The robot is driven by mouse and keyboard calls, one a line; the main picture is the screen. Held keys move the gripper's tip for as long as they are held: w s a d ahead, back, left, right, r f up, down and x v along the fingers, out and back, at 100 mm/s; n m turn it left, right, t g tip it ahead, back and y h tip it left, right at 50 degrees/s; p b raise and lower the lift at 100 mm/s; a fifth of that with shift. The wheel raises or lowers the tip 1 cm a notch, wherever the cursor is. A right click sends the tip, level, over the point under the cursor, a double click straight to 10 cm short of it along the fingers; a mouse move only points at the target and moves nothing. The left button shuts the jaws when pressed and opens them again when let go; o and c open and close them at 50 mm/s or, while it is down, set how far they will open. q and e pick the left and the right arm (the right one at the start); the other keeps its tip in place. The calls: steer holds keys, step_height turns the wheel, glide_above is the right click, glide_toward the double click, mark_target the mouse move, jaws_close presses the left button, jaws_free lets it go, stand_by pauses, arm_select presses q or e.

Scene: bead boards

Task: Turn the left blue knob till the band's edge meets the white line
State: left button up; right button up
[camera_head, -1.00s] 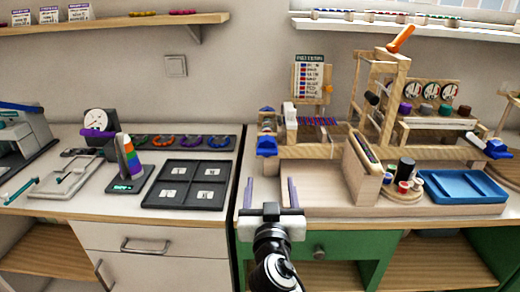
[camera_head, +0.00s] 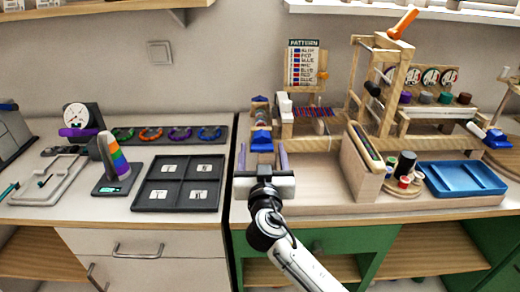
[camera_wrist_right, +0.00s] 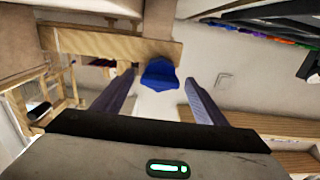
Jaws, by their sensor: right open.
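The left blue knob (camera_head: 262,141) sits on the front left of the wooden bead loom (camera_head: 310,146). A red and blue beaded band (camera_head: 317,112) lies on the loom behind it. I cannot make out the band's edge or the white line. My right gripper (camera_head: 263,153) is open and empty, its two fingers upright just in front of the knob, one to each side. In the right wrist view the knob (camera_wrist_right: 159,74) shows between the open fingertips (camera_wrist_right: 160,78), touching neither in the picture. My left gripper is not in view.
A second blue knob (camera_head: 495,138) is at the far right. A pattern card (camera_head: 303,64) stands behind the loom. A slanted wooden block (camera_head: 362,165), small pots (camera_head: 405,180) and a blue tray (camera_head: 464,178) are to the right. A dark compartment tray (camera_head: 180,182) lies left.

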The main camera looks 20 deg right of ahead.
steer(key=shift+c, duration=1.1)
steer(key=c, duration=0.7)
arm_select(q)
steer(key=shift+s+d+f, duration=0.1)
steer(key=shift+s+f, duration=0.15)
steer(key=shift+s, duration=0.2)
arm_select(e)
steer(key=shift+c, duration=0.7)
